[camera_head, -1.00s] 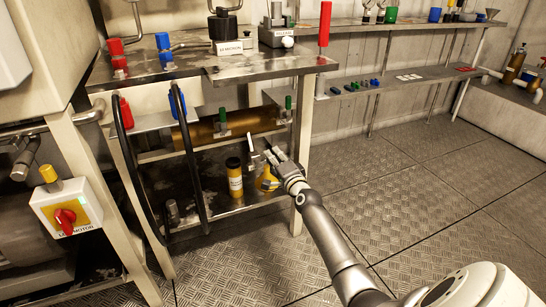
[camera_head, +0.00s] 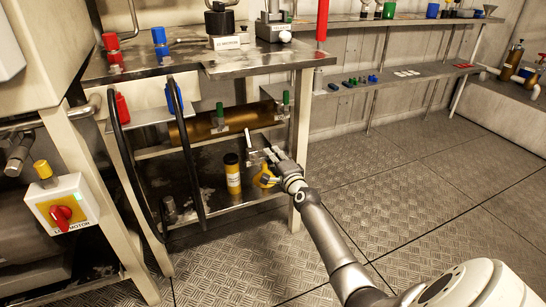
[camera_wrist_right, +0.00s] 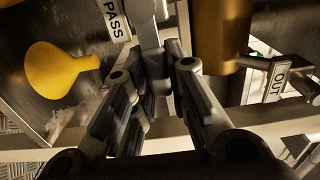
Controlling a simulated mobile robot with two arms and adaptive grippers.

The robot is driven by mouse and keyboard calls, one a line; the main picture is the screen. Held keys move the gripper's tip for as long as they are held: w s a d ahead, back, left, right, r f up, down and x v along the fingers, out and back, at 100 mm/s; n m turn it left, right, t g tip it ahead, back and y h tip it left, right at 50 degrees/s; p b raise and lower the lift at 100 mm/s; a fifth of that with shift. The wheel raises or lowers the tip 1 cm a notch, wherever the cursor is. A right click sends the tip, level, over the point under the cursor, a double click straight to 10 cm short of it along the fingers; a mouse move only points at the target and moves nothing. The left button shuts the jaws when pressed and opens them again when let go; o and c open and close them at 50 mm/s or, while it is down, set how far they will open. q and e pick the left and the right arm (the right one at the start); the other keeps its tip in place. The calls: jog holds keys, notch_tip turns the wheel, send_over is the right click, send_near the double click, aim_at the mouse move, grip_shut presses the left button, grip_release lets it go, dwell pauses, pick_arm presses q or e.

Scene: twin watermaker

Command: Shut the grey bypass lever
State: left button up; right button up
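The grey bypass lever (camera_wrist_right: 150,28) shows at the top middle of the right wrist view, beside a white label (camera_wrist_right: 115,18) reading "PASS". My right gripper (camera_wrist_right: 157,70) has its fingers apart, with the grey lever in front of and partly between the fingertips. I cannot tell whether they touch it. In the head view my right gripper (camera_head: 269,152) is at the lower shelf of the bench, close beside the pale upright label (camera_head: 248,139). The lever is hard to make out there. My left gripper is not in view.
A brown-gold cylinder (camera_head: 200,127) with green levers lies behind. A yellow bottle (camera_head: 232,175) and a yellow funnel (camera_head: 264,178) stand below. The funnel (camera_wrist_right: 62,70) and an "OUT" label (camera_wrist_right: 277,80) flank the gripper. Black hoses (camera_head: 185,150) hang left. Floor at right is clear.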

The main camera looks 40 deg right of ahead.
jog(key=o, duration=0.5)
jog(key=v, duration=1.2)
dwell(0.4)
